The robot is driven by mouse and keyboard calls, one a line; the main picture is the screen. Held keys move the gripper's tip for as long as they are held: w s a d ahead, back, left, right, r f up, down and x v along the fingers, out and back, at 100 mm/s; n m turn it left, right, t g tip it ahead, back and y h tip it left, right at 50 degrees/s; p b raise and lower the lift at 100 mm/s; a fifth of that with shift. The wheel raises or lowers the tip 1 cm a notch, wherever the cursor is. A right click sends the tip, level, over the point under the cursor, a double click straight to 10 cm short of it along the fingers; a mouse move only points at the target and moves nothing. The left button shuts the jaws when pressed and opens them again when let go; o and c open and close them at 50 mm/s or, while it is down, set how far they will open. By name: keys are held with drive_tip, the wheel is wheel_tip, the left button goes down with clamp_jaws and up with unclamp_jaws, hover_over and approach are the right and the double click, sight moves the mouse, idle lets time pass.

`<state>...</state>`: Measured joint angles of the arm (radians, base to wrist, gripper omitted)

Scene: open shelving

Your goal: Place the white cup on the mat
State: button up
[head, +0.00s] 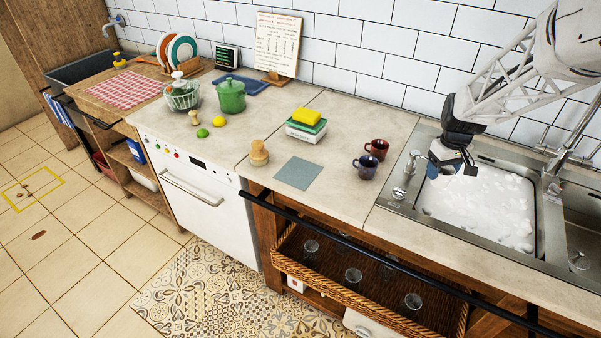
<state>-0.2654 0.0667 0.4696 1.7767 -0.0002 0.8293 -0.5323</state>
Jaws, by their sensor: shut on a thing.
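The mat is a flat grey-blue square (298,173) lying bare on the counter, left of the sink. My gripper (456,166) is over the left part of the sink basin, well to the right of the mat. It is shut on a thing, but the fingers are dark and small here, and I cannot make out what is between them. A dark red mug (376,149) and a dark blue mug (366,167) stand on the counter between the mat and the sink.
A wooden jar (259,153) stands just left of the mat. Bare counter lies between mat and mugs.

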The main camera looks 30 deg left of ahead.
drive_tip(key=s+a+n, duration=0.2)
drive_tip(key=s+a, duration=0.9)
drive_tip(key=a, duration=0.3)
drive_tip(key=s+a+n, duration=0.2)
drive_tip(key=s+a, duration=1)
drive_tip(key=a, duration=0.2)
drive_tip(key=shift+s+a, duration=0.15)
drive_tip(key=shift+a, duration=0.2)
drive_tip(key=w+a, duration=0.3)
drive_tip(key=w+a+f, duration=0.1)
drive_tip(key=w+a, duration=0.7)
drive_tip(key=shift+w+a+f, duration=0.1)
drive_tip(key=shift+w+f, duration=0.15)
drive_tip(key=shift+f, duration=0.15)
drive_tip(key=shift+f, duration=1.6)
drive_tip(key=shift+f, duration=0.15)
